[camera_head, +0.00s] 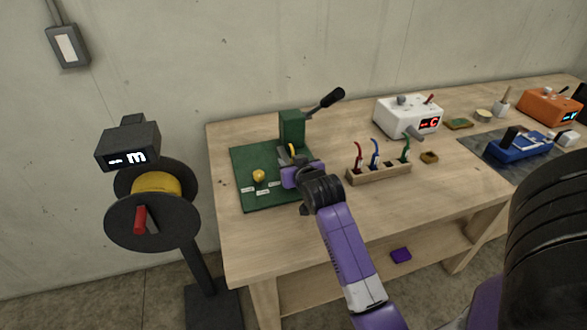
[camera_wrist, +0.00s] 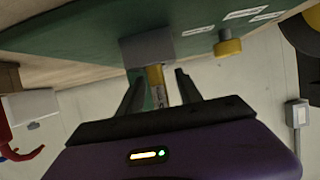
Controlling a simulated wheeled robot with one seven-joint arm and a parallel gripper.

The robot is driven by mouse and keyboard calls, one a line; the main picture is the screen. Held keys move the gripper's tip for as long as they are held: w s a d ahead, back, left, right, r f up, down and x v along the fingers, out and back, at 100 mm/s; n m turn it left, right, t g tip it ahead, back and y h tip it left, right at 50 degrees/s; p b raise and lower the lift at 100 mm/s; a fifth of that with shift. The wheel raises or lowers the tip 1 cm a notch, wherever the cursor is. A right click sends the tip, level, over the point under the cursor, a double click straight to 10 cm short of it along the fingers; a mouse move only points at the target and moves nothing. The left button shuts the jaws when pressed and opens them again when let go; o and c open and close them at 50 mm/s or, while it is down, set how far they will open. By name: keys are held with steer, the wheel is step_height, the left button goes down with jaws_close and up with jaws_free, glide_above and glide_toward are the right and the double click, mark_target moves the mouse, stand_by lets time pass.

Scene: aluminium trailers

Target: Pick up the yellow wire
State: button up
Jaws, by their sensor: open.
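The yellow wire (camera_head: 291,150) shows as a short yellow piece at the green press (camera_head: 291,128), just beyond my gripper (camera_head: 293,165). In the wrist view, a yellow piece, apparently the wire (camera_wrist: 155,76), comes out of a grey block (camera_wrist: 148,46). It lies between the two dark fingers of my gripper (camera_wrist: 160,90). The fingers are apart, with a gap visible on each side of the yellow piece. My gripper hides part of the press base and the wire's lower part in the head view.
A yellow knob (camera_head: 259,175) sits on the green base plate (camera_head: 240,160). A wooden holder (camera_head: 380,174) with red, blue and green wires stands right of my gripper. A white device (camera_head: 405,113) is behind it. A spool stand (camera_head: 150,205) stands left of the workbench (camera_head: 230,240).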

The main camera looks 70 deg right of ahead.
steer(key=shift+w+d+f, duration=0.15)
steer(key=shift+w+d, duration=0.05)
steer(key=shift+c, duration=0.2)
jaws_close()
